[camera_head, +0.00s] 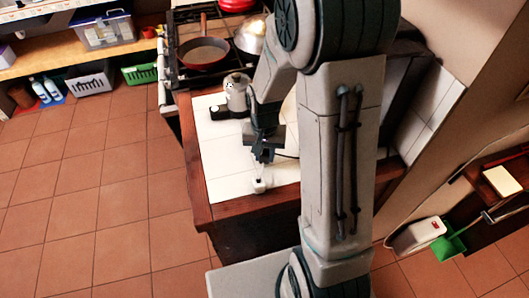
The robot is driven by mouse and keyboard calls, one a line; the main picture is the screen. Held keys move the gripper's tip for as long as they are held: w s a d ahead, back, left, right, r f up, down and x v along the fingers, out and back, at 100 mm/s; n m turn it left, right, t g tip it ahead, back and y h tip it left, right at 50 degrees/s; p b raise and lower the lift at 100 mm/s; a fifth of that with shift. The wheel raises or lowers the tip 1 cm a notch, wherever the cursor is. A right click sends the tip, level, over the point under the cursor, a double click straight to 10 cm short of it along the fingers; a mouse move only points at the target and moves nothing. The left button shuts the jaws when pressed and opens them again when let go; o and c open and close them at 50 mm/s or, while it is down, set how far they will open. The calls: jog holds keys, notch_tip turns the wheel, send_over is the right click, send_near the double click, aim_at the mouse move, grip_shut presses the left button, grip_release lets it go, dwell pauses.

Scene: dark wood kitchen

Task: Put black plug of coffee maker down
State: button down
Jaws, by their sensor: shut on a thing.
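My gripper (263,153) is over the white-tiled counter, pointing down, and is shut on the black plug. The plug is small and dark against the dark fingers, so its outline is hard to make out. A thin dark cord (287,156) runs off to the right from beside the gripper and passes behind my arm. The coffee maker (236,92), silvery with a black part at its base, stands on the counter behind and left of the gripper. A small white object (261,185) lies on the tiles just in front of the gripper.
The counter (215,150) has bare tiles left of the gripper and a dark wood edge. A stove with a red-brown pan (203,53) and a light-coloured pot (250,35) is behind. My arm hides the counter's right part.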

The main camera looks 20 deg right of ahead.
jog(key=shift+f, duration=0.1)
jog(key=shift+f+b, duration=0.55)
jog(key=shift+b, duration=0.05)
jog(key=c, duration=1.1)
grip_release()
jog(key=shift+c, duration=0.2)
